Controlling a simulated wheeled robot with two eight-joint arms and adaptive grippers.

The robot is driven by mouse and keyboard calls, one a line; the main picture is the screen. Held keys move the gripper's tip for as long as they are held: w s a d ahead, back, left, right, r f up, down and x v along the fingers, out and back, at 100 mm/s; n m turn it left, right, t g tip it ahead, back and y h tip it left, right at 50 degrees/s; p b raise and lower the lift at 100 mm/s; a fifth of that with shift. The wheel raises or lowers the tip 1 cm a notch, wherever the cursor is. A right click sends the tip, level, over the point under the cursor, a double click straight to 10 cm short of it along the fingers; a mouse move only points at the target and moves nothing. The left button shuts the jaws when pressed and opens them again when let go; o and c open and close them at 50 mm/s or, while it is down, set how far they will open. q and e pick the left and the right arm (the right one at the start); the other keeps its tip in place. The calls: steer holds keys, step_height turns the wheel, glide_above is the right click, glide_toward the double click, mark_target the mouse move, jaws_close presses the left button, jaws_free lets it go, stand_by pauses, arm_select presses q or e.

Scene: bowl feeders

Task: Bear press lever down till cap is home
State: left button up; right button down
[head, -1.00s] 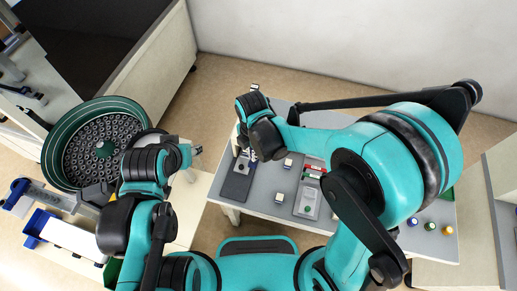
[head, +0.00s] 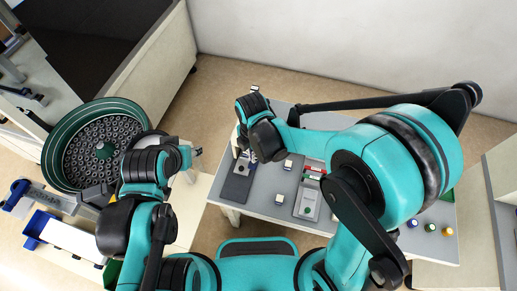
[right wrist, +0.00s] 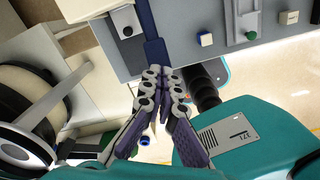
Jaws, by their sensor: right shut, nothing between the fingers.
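My right gripper (right wrist: 166,78) is shut and empty in the right wrist view. Its fingertips are at the near end of a dark blue bar (right wrist: 153,38), which looks like the press lever; I cannot tell whether they touch it. In the head view my right wrist hangs over the left part of the grey table, beside a dark plate (head: 236,187), and hides most of the press. I cannot make out the cap or how far down it sits. My left gripper (head: 196,151) is away to the left, near the bowl feeder; its finger opening is too small to judge.
The grey table (head: 262,205) carries small pale blocks (head: 279,199) and a grey fixture (head: 307,203) with red and green parts. Several coloured round pieces (head: 430,227) stand at its right. A green bowl feeder (head: 65,132) fills the left side.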

steer(key=shift+f, duration=0.1)
steer(key=shift+f+b, duration=1.9)
steer(key=shift+f, duration=0.05)
steer(key=shift+s+a+f+b, duration=0.1)
steer(key=shift+s+f+b, duration=0.15)
steer(key=shift+f+b, duration=0.6)
steer(key=shift+s+a+f+b, duration=0.1)
steer(key=shift+s+f+b, duration=0.15)
steer(key=shift+f+b, duration=0.6)
steer(key=shift+f, duration=0.15)
steer(key=shift+s+f+b, duration=0.2)
steer(key=shift+f+b, duration=1.35)
steer(key=shift+f, duration=0.1)
steer(key=shift+f+b, duration=0.45)
steer(key=shift+s+f, duration=0.1)
steer(key=shift+f, duration=0.2)
